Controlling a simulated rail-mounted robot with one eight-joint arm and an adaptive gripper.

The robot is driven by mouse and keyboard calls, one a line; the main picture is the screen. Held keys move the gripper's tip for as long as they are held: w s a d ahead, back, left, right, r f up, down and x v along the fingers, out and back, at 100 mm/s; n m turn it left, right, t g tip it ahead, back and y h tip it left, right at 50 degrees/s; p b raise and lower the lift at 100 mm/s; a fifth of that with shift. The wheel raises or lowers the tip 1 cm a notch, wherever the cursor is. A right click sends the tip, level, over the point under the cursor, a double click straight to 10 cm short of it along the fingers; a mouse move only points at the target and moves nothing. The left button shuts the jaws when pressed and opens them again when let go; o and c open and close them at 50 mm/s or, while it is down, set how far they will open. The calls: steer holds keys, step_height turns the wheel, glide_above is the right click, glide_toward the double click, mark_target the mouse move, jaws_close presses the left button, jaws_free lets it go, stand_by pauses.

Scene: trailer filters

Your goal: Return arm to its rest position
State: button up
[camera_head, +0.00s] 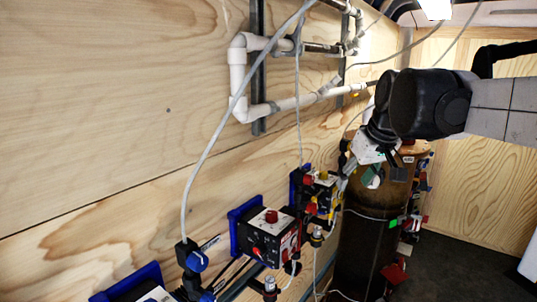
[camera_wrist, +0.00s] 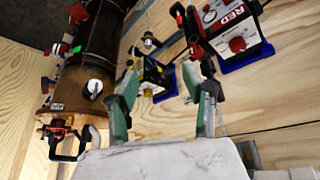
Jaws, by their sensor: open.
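My gripper (camera_head: 358,178) hangs from my arm at the right of the head view, in front of the upper part of a dark brown tank (camera_head: 362,245). In the wrist view my gripper (camera_wrist: 165,82) shows two green-padded fingers spread apart, with nothing held between them. A small box with yellow parts (camera_wrist: 152,72) shows beyond the gap between the fingers. I cannot tell if a fingertip touches anything.
A black control box with a red knob (camera_head: 268,238) is on the wooden wall (camera_head: 110,110) in a blue mount. White pipes (camera_head: 240,80) run above, with a grey cable (camera_head: 215,135) hanging down. Dark floor (camera_head: 460,268) is open at lower right.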

steer(key=s+f+m+t, duration=0.1)
steer(key=s+f, duration=0.7)
steer(key=s, duration=0.3)
steer(key=s+f+m+t+h+b, duration=0.1)
steer(key=s+f+m, duration=0.1)
steer(key=s+f, duration=0.6)
steer(key=s, duration=0.4)
steer(key=shift+f, duration=0.25)
steer(key=shift+a, duration=0.1)
steer(key=shift+c, duration=0.3)
